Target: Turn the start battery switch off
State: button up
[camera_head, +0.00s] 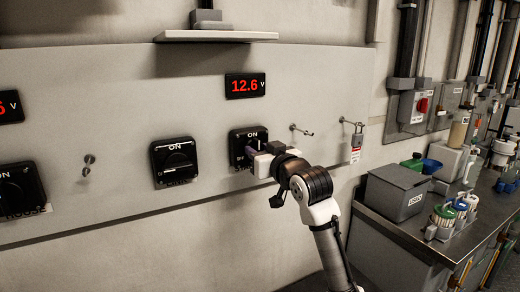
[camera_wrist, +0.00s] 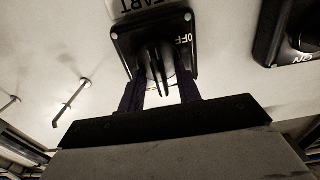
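The start battery switch (camera_head: 239,134) is a black square plate on the wall with a raised handle, under a red 12.6 V display (camera_head: 245,86). In the wrist view the switch (camera_wrist: 128,42) shows upside down, with a START label (camera_wrist: 148,5) and OFF lettering at its right. Its dark handle (camera_wrist: 157,68) stands roughly upright in that picture. My gripper (camera_wrist: 160,88) has its two dark fingers apart, one on each side of the handle, with gaps visible. In the head view my gripper (camera_head: 255,156) is at the plate and covers part of it.
A middle switch (camera_head: 173,162) and a house switch (camera_head: 20,190) sit to the left. Hooks (camera_head: 301,130) and a padlock with a tag (camera_head: 356,146) are just right. A bench with a grey box (camera_head: 398,190) and containers stands at the right. A shelf (camera_head: 215,36) juts out above.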

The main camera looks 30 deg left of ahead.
grip_shut()
jog(key=shift+n+b, duration=0.3)
jog(key=shift+n, duration=0.1)
jog(key=n+b, duration=0.2)
jog(key=n, duration=0.3)
jog(key=n+b, duration=0.2)
jog(key=n, duration=0.4)
jog(key=f+n+b, duration=0.1)
jog(key=n+b, duration=0.1)
jog(key=n, duration=0.4)
jog(key=shift+s+a, duration=0.25)
jog(key=shift+s, duration=0.15)
jog(key=shift+n, duration=0.3)
